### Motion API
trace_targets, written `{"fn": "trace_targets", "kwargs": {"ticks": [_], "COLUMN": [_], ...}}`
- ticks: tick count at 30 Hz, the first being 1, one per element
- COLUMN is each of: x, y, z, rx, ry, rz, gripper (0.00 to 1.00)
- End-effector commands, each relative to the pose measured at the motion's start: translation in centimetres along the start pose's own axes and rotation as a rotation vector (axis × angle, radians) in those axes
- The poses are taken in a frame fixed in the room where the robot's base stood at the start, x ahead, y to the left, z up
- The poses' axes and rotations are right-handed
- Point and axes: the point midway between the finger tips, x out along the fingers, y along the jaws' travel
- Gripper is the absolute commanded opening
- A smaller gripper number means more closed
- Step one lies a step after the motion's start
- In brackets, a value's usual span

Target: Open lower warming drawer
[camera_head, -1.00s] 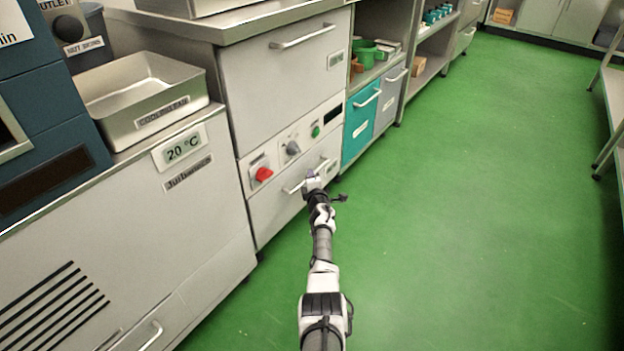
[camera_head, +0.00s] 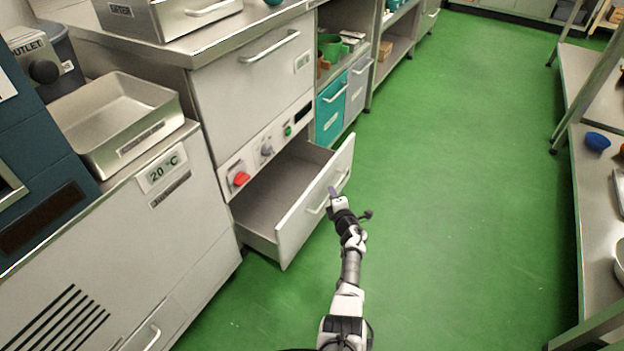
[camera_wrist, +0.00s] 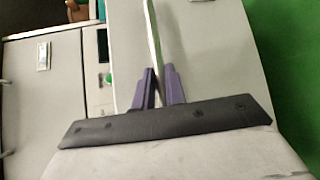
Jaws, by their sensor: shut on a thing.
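The lower warming drawer (camera_head: 308,213) is pulled well out of its cabinet, and its inside looks empty. It sits below the control panel with a red knob (camera_head: 241,179). My gripper (camera_head: 333,193) is at the bar handle (camera_head: 318,208) on the drawer's front. In the wrist view, the purple fingers (camera_wrist: 159,88) are shut around the handle bar (camera_wrist: 153,40), one on each side. The drawer front fills the area behind the fingers there.
The upper drawer (camera_head: 255,85) of the cabinet is closed. A teal drawer (camera_head: 331,110) stands just beyond. A metal bench (camera_head: 590,190) runs along the right side. The green floor (camera_head: 450,180) between is clear.

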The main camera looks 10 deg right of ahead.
Motion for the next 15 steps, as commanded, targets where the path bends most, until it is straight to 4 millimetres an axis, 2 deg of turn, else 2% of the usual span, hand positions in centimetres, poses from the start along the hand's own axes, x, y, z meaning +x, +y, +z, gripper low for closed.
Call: {"fn": "trace_targets", "kwargs": {"ticks": [1, 6, 15], "x": [-1.1, -3.3, -5.0], "y": [0.0, -0.8, -1.5], "z": [1.1, 3.4, 5.0], "rx": [0.002, 0.000, -0.001], "ry": [-0.004, -0.002, 0.002], "rz": [-0.002, -0.002, 0.000], "gripper": [0.00, 0.00, 0.00]}}
